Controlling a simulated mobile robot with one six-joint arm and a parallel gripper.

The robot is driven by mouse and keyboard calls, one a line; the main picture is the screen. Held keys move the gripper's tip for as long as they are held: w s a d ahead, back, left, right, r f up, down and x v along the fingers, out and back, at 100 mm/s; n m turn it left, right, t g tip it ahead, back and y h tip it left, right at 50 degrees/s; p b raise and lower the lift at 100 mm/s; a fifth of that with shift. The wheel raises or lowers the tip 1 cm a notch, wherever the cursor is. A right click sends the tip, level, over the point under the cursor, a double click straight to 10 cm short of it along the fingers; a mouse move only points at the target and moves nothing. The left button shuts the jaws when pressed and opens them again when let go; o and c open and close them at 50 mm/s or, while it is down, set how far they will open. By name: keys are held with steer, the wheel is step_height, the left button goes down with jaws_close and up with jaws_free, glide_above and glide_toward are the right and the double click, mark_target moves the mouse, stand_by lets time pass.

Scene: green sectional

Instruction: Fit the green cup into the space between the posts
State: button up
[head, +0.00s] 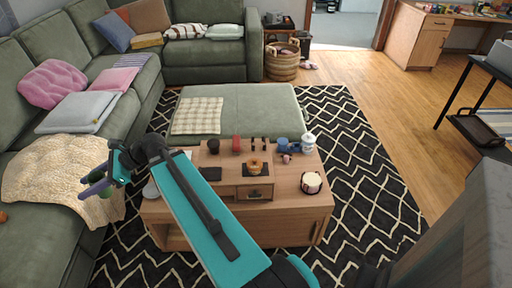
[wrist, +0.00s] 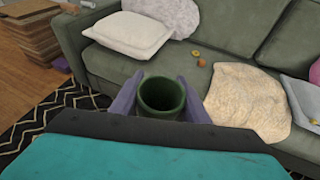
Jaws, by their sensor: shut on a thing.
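The dark green cup (wrist: 162,98) is in my gripper (wrist: 160,92), between its two purple fingers, with its open mouth showing in the wrist view. In the head view my gripper (head: 96,187) is at the left, over the sofa side and the cream blanket, well left of the coffee table; the cup is hard to make out there. Small dark upright pieces (head: 254,143) stand at the back of the coffee table (head: 290,205); they may be the posts, but they are too small to tell. My arm hides part of the table.
A green sofa (head: 115,75) runs along the left; a green ottoman (head: 250,105) stands behind the table.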

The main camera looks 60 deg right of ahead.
steer(key=w+d+f+m+t+h+b, duration=0.2)
steer(key=d, duration=0.8)
steer(key=w+d+f+m+t+h+b, duration=0.1)
steer(key=w+d+f+m+t+h, duration=0.15)
steer(key=d, duration=0.75)
steer(key=m+h+b, duration=0.8)
steer(key=m+h, duration=0.5)
steer(key=h, duration=0.1)
glide_above(256, 142)
step_height(256, 142, down, 8)
steer(key=r, duration=0.1)
steer(key=shift+f+g, duration=0.25)
steer(key=shift+g, duration=0.2)
steer(key=shift+f+b, duration=0.5)
steer(key=shift+f, duration=2.65)
steer(key=shift+f+b, duration=0.45)
steer(key=shift+f, duration=1.4)
